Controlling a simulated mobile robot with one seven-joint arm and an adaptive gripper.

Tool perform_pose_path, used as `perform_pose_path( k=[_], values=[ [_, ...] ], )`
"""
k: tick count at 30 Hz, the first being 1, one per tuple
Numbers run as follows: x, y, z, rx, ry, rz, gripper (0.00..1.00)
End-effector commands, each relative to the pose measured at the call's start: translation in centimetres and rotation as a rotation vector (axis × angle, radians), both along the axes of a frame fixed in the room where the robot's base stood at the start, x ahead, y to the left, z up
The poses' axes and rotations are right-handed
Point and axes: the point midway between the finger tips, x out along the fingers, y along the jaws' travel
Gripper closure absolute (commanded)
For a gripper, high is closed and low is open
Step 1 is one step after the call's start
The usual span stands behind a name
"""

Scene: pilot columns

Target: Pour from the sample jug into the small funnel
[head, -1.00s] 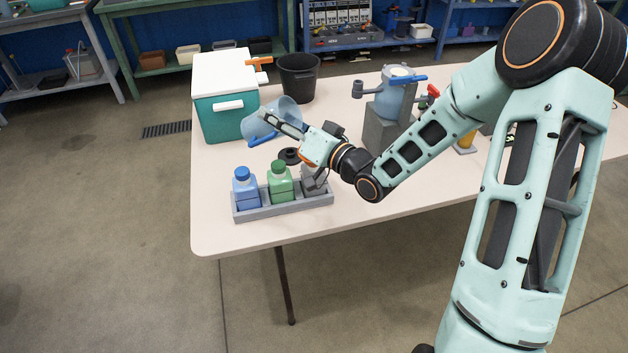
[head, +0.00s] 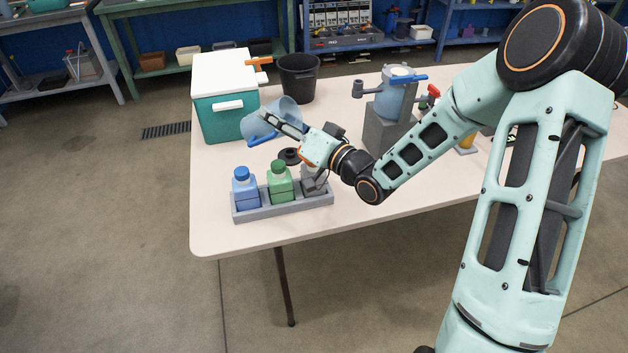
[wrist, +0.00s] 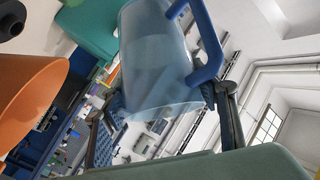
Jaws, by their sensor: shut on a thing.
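The sample jug (head: 287,108) is translucent pale blue with a darker blue handle (head: 262,138). It is tilted well over on its side, behind my gripper (head: 276,122) in the head view. In the wrist view the jug (wrist: 158,55) sits between the fingers of my gripper (wrist: 165,108), which is shut on it. A large orange conical surface (wrist: 28,95) at the left of the wrist view looks like the small funnel, close to the camera. In the head view my wrist covers that area, so the funnel cannot be made out clearly. No stream of liquid is visible.
A grey rack (head: 265,211) holds a blue bottle (head: 245,188), a green bottle (head: 280,182) and a grey one (head: 312,180) partly hidden. A teal cooler (head: 222,115), black bucket (head: 299,78) and jug on a grey block (head: 380,131) stand behind.

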Motion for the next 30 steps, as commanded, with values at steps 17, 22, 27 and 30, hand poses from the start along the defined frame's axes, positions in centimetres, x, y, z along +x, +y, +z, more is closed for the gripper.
perform_pose_path(
  k=[17, 22, 27, 30],
  values=[
    [0.0, 0.0, 0.4, -0.001, -0.002, 0.001, 0.74],
    [0.0, 0.3, 1.9, -0.081, 0.017, 0.003, 0.74],
    [0.1, 0.4, 2.8, -0.176, 0.040, 0.001, 0.74],
    [0.1, 0.4, 2.8, -0.215, 0.052, 0.000, 0.74]
  ],
)
